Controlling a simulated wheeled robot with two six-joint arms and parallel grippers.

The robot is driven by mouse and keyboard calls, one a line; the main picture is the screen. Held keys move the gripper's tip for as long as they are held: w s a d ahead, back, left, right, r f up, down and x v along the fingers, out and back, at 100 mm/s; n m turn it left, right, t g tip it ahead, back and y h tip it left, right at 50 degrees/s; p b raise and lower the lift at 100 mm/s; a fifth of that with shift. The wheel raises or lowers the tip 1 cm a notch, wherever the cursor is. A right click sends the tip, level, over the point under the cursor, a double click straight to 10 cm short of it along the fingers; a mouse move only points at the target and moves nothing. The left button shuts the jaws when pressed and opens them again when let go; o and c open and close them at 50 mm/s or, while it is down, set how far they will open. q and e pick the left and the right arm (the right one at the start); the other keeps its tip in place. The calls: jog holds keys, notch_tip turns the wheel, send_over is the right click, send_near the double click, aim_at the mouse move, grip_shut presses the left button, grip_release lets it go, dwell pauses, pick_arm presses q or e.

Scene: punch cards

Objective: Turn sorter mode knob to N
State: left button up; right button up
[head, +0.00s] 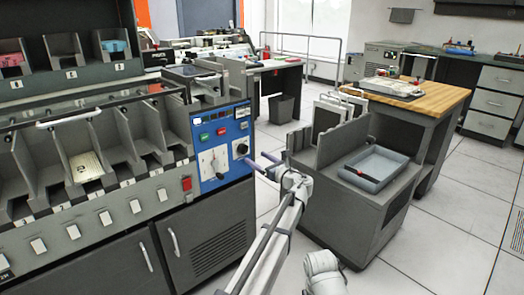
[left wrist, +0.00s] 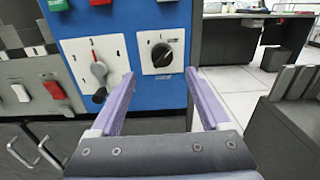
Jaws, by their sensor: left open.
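The sorter's blue control panel (head: 221,146) carries a black round knob (head: 241,149) on a white plate. In the left wrist view the knob (left wrist: 162,55) has a pale pointer mark; its plate's letters are too small to read. My left gripper (head: 256,157) is open and empty in front of the panel. In the left wrist view its purple fingers (left wrist: 159,73) point toward the knob, one on each side in the picture, apart from it. My right gripper is not visible.
Green and red buttons (head: 204,137) sit above the dials. A red switch (head: 187,184) is at the panel's lower left. Grey card pockets (head: 120,137) fill the sorter's left part. A grey cabinet with a tray (head: 375,167) stands to the right. Open tiled floor lies beyond.

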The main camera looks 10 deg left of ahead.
aim_at(246, 151)
pick_arm(q)
jog(key=shift+x, duration=4)
jog(key=shift+w+d, duration=0.1)
jog(key=shift+c, duration=0.3)
grip_shut()
